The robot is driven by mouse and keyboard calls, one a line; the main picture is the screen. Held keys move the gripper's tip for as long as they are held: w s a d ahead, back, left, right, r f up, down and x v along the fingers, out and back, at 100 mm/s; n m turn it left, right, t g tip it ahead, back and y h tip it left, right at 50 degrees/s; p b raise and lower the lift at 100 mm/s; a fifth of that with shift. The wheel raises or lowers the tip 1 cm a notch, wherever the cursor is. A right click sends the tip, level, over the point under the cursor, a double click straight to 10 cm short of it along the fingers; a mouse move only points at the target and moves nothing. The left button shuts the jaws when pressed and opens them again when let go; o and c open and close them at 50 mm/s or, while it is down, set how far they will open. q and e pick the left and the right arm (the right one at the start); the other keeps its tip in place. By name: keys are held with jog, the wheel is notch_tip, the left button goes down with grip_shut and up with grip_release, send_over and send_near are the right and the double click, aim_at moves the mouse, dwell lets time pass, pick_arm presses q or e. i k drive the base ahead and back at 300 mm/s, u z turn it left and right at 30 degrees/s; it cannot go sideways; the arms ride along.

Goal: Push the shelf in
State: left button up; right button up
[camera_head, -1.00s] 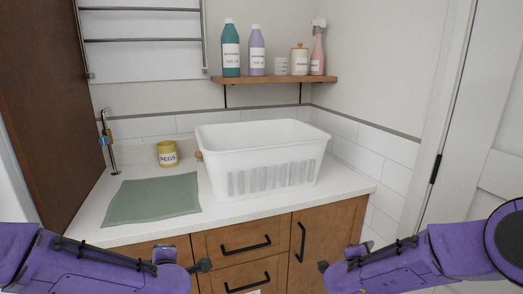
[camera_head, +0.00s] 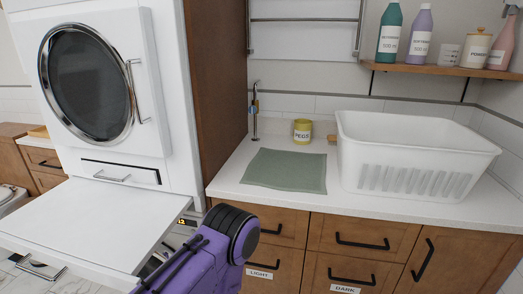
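The white pull-out shelf (camera_head: 95,222) sticks out below the dryer (camera_head: 85,85) at the left. It is a flat panel, drawn well out towards me, with a metal handle (camera_head: 40,268) at its front left. A purple arm link of mine with a black joint rises from the bottom, to the right of the shelf's near right corner. In the picture it comes close to that corner; I cannot tell whether they touch. Neither of my grippers shows in this view.
A narrow drawer (camera_head: 120,172) above the shelf is shut. A wooden panel (camera_head: 215,80) divides the dryer from the counter (camera_head: 225,180). A white basket (camera_head: 410,155), a green cloth (camera_head: 287,170) and a yellow peg pot (camera_head: 302,131) stand on it. Floor shows at the lower left.

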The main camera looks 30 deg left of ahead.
aim_at(104, 233)
jog(key=u, duration=2.6)
jog(key=k, duration=0.15)
jog(key=u, duration=0.05)
